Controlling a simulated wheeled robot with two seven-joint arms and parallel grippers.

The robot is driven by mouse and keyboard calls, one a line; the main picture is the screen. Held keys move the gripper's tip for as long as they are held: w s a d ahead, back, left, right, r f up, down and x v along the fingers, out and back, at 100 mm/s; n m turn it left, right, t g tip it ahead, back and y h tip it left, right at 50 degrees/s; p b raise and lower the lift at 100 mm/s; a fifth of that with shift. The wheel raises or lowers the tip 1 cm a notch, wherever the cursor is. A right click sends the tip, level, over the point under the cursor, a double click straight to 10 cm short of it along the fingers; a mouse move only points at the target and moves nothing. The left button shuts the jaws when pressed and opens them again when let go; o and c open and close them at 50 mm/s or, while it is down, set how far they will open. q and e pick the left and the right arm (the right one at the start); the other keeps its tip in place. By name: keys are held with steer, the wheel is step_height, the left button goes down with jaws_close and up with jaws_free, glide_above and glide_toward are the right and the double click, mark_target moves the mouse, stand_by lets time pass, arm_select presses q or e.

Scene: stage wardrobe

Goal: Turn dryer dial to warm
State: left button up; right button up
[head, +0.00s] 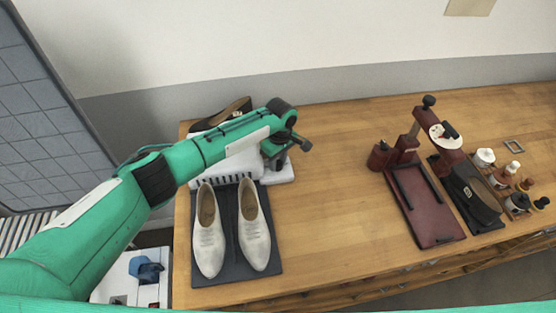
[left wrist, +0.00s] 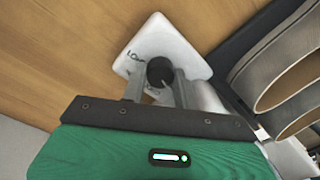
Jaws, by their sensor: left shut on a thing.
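The dryer is a white unit (head: 285,170) at the left end of the wooden table, mostly covered by my left arm in the head view. In the left wrist view its white panel (left wrist: 165,35) carries partly hidden lettering, and a round black dial (left wrist: 160,69) stands on it. My left gripper (head: 276,160) is over this panel. In the left wrist view its two fingers (left wrist: 157,85) stand on either side of the dial, shut on it. I cannot read which setting the dial points to. My right gripper is out of view.
Pale shoes (head: 255,226) stand on a dark mat (head: 233,278) in front of the dryer. A dark shoe (head: 222,113) lies behind my arm. A dark red stand (head: 432,212), a black shoe (head: 470,193) and several bottles are at right. The table's middle (head: 330,210) is clear.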

arm_select(q)
steer(key=shift+m, duration=0.3)
steer(key=m+p, duration=0.1)
steer(key=m, duration=0.2)
steer(key=shift+m+p, duration=0.3)
steer(key=m+p, duration=0.1)
steer(key=m, duration=0.4)
steer(key=shift+r, duration=0.1)
steer(key=m+p, duration=0.1)
steer(key=m, duration=0.5)
steer(key=shift+s+t, duration=0.1)
steer(key=shift+t, duration=0.2)
steer(key=shift+m+p, duration=0.45)
steer(key=shift+m, duration=1.85)
steer(key=o, duration=1)
